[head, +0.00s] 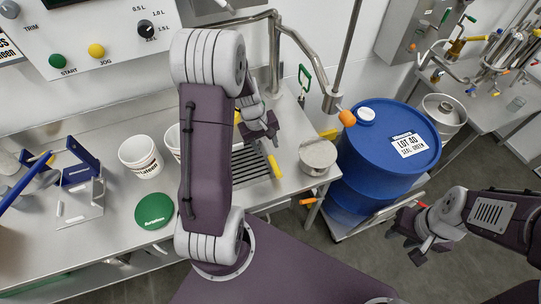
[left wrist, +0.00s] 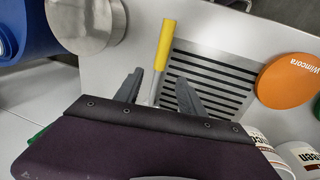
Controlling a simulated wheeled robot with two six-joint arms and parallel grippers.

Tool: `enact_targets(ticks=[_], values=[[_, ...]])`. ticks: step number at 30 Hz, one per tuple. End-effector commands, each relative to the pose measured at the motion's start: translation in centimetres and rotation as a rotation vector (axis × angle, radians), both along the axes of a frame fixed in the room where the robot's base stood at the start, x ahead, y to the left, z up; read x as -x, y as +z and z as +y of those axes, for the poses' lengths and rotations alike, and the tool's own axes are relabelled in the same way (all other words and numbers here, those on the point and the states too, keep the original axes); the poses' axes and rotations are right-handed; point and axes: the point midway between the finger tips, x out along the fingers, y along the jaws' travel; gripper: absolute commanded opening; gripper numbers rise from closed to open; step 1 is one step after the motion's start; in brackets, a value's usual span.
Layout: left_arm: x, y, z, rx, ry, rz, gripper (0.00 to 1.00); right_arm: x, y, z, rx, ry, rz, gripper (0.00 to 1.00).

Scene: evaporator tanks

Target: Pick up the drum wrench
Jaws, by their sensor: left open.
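A tool with a yellow handle (head: 274,166), which I take to be the drum wrench, lies by the slotted drain grate on the steel bench. In the left wrist view its yellow handle (left wrist: 165,45) points away from me and its metal part runs down between my fingers. My left gripper (head: 268,132) is open above it; its two fingers (left wrist: 158,86) stand on either side of the tool, apart from each other. Whether they touch it I cannot tell. The tool's lower end is hidden by my gripper body. My right gripper (head: 403,246) is open and empty, right of the bench.
A blue drum (head: 375,165) stands right of the bench. A steel pot (head: 318,157) sits close to the yellow handle. White tubs (head: 139,154), a green lid (head: 154,210) and an orange lid (left wrist: 288,80) are on the bench. A steel pipe arm (head: 300,45) hangs above.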

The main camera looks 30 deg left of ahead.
Motion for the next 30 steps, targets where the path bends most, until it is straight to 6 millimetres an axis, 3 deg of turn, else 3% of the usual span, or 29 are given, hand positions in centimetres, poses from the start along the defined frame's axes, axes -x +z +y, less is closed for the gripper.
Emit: enact_targets(ticks=[9,13,21,29,30], values=[[-0.5,-3.6,-0.5,0.001,-0.002,0.003,0.47,0.0,-0.9,0.0,0.000,0.000,0.000,0.35],[-0.7,-4.2,-0.6,0.000,-0.003,0.001,0.47,0.0,-0.9,0.0,0.000,0.000,0.000,0.35],[-1.6,-8.5,-1.2,-0.001,-0.002,0.002,0.47,0.0,-2.1,0.0,0.000,0.000,0.000,0.35],[-1.7,-8.7,-1.2,-0.002,-0.002,0.001,0.47,0.0,-2.0,0.0,0.000,0.000,0.000,0.35],[-1.6,-8.7,-1.2,-0.002,-0.002,0.001,0.36,0.0,-2.0,0.0,0.000,0.000,0.000,0.35]])
